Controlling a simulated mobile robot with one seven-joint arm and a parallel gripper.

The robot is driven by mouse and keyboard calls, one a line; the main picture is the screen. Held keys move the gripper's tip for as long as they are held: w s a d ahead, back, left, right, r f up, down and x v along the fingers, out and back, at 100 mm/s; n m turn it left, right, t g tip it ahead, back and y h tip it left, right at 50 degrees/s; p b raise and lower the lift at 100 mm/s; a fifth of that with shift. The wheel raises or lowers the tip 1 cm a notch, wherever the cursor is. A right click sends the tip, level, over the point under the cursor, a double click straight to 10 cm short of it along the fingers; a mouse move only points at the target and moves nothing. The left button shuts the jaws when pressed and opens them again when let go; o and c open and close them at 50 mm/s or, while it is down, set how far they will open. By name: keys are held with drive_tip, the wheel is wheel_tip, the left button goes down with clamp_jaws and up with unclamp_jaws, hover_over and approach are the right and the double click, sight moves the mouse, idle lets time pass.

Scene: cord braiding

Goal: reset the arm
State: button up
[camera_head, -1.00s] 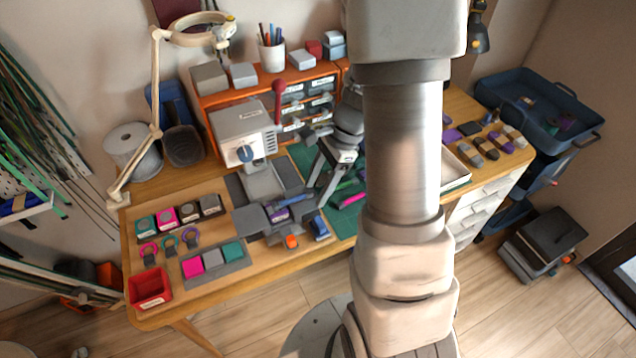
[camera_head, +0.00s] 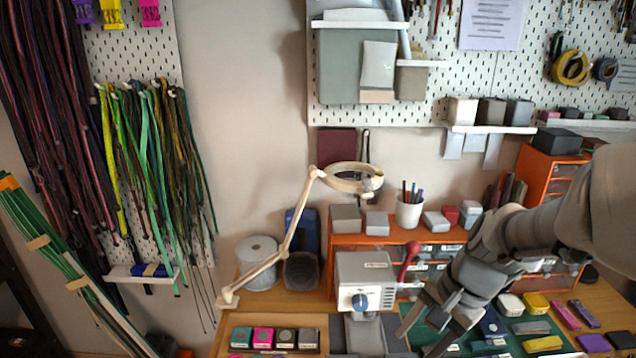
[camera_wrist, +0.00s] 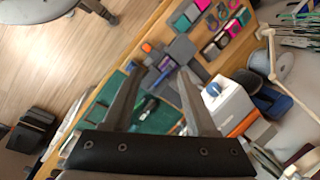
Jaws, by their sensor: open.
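My gripper (camera_head: 426,334) is open and empty in the head view, above the green mat (camera_head: 412,318) on the workbench, to the right of the grey machine with a blue knob (camera_head: 364,284). In the wrist view my gripper (camera_wrist: 160,88) shows two grey fingers spread wide with nothing between them. Below the fingers lie the green mat (camera_wrist: 163,117) and dark grey fixtures. The grey machine (camera_wrist: 222,104) is beside the right finger in the wrist view. My arm enters the head view from the right.
An orange drawer unit (camera_head: 343,239) stands at the back of the bench. A lamp with a ring head (camera_head: 308,190) rises at its left. A white spool (camera_head: 257,256) stands behind it. Cords (camera_head: 160,165) hang on a pegboard at left. Several coloured blocks lie on the bench's right.

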drive_tip(key=s+a+r+n+t+h, duration=0.2)
drive_tip(key=s+r+n+t+h, duration=0.1)
drive_tip(key=s+r+n, duration=0.6)
drive_tip(key=shift+a+r+n+t, duration=0.2)
drive_tip(key=shift+r+n+t, duration=0.4)
drive_tip(key=shift+r+n, duration=0.15)
drive_tip(key=shift+d, duration=0.1)
